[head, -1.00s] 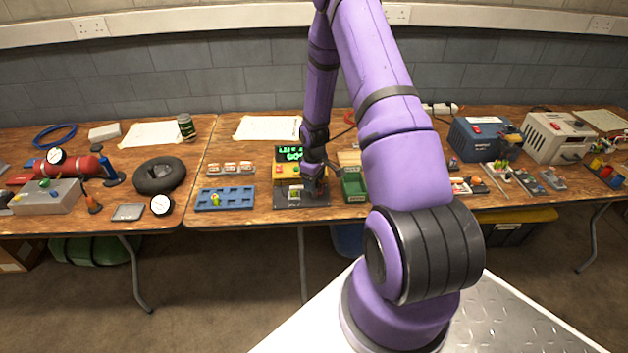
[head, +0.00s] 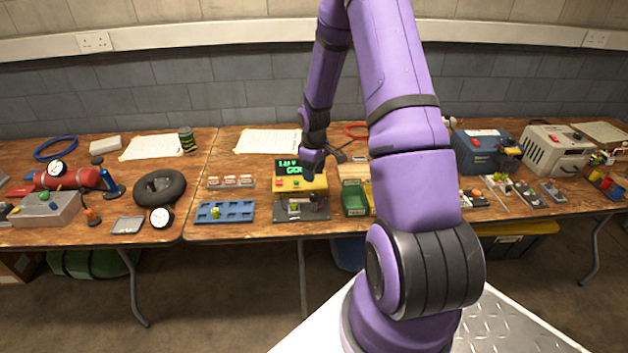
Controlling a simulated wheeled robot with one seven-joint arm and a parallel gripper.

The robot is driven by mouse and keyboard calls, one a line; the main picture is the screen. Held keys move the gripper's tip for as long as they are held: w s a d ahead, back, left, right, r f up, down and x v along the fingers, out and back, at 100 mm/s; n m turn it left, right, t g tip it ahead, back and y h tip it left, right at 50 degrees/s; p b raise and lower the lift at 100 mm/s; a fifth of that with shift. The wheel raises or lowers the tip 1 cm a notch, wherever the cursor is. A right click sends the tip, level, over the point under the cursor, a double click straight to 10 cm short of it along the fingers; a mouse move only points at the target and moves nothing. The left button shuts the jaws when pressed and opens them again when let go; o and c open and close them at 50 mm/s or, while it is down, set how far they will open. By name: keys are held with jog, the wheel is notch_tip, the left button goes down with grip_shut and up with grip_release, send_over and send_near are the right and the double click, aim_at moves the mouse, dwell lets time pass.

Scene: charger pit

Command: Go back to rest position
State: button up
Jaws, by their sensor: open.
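My gripper (head: 313,165) is small and dark in the head view. It hangs at the end of my purple arm, over the middle of the bench, in front of the green display of a yellow tester (head: 300,185). It is open, and nothing shows in it. The tester has red and green buttons and a dark base, with a small greenish piece (head: 294,207) in it. My gripper appears clear of this piece. My arm hides part of the bench to the right.
A blue tray (head: 238,216) with one small yellow-green piece lies left of the tester. A black tyre (head: 160,188) and a red cylinder (head: 70,179) lie farther left. Blue and cream boxes stand at the right.

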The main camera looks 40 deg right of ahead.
jog(key=shift+r, duration=0.5)
jog(key=s+a+r+m+t, duration=0.15)
jog(key=a+r, duration=0.25)
jog(key=r, duration=0.4)
jog(key=s+a+r+h, duration=0.15)
jog(key=a+r, duration=0.25)
jog(key=r, duration=0.5)
jog(key=s+a+r+t, duration=0.1)
jog(key=s+a+r, duration=0.15)
jog(key=r, duration=0.55)
jog(key=s+a+r+m+t, duration=0.1)
jog(key=s+a+r, duration=0.5)
jog(key=s, duration=0.4)
jog(key=s+a+r+m+t+y, duration=0.1)
jog(key=s+a+r, duration=0.6)
jog(key=s, duration=0.3)
jog(key=shift+s+t, duration=0.2)
jog(key=shift+t, duration=0.15)
